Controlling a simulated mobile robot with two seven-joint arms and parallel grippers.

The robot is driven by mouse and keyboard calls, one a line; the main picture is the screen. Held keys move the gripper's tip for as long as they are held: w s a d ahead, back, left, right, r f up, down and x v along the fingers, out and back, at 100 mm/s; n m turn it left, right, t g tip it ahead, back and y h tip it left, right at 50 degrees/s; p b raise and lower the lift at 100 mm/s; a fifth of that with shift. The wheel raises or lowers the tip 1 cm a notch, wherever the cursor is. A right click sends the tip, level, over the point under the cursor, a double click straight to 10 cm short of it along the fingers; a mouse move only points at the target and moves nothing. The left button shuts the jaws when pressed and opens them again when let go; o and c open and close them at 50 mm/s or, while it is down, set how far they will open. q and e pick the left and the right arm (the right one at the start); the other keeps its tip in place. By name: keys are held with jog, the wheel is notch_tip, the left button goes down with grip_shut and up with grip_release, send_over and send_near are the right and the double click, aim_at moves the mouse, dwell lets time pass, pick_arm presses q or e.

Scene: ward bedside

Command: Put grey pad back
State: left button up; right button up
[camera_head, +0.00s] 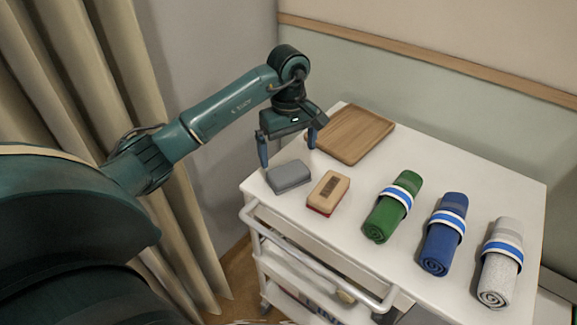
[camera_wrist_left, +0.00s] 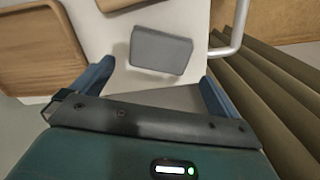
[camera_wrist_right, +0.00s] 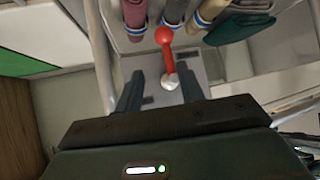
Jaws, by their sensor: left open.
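The grey pad (camera_head: 289,177) is a small block lying flat on the white cart top near its left corner. It also shows in the left wrist view (camera_wrist_left: 160,50), just beyond and between the fingertips. My left gripper (camera_head: 288,150) is open and empty, with its blue fingers apart above and slightly behind the pad. My right gripper (camera_wrist_right: 160,85) is out of the head view; in its wrist view its dark fingers are apart. A red-handled item with a silver end (camera_wrist_right: 168,60) shows beyond and between them, and neither finger seems to grip it.
A wooden tray (camera_head: 355,133), empty, lies behind the pad. A tan and red block (camera_head: 328,192) lies right of the pad. Green (camera_head: 393,206), blue (camera_head: 444,234) and light grey (camera_head: 500,262) banded rolls lie further right. A white rail (camera_head: 310,262) runs along the cart's front.

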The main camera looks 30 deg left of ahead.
aim_at(288, 171)
pick_arm(q)
notch_tip(288, 171, up, 5)
dwell(0.3)
dwell(0.4)
